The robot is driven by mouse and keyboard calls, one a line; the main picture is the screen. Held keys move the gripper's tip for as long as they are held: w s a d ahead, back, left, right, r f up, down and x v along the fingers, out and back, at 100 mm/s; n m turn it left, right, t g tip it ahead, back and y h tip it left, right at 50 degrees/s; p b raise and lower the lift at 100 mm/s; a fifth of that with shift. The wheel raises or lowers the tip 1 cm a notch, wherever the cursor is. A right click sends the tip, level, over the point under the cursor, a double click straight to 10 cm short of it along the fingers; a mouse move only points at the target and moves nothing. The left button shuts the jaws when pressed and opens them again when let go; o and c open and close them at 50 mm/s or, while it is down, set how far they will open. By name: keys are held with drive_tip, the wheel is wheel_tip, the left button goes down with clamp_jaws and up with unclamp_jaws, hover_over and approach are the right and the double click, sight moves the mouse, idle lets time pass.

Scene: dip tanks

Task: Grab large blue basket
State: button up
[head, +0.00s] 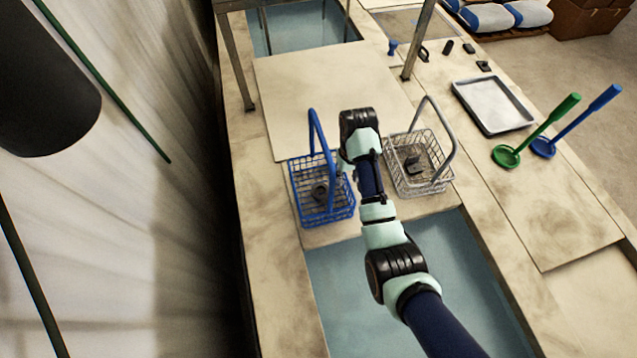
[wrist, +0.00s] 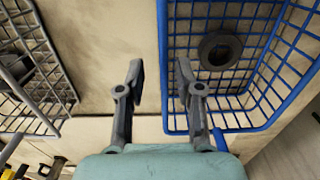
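The blue wire basket (head: 325,207) stands on the worktop at the near edge of the board, with its tall blue handle upright and a dark ring-shaped part inside. In the wrist view the blue basket (wrist: 267,122) fills the right side, with the dark ring on its floor. In the head view my arm hides the gripper's fingers.
A grey wire basket (head: 418,172) with a dark part inside stands right of my arm. A water tank (head: 340,290) opens in front of the baskets. A metal tray (head: 493,105), a green ladle (head: 508,155) and a blue ladle (head: 545,146) lie at the right. The board (head: 300,90) behind is clear.

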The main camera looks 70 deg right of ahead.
sight(344, 188)
drive_tip(key=f, duration=0.5)
drive_tip(key=shift+w+d+f, duration=0.1)
drive_tip(key=shift+w, duration=0.15)
clamp_jaws()
drive_tip(key=shift+p, duration=0.3)
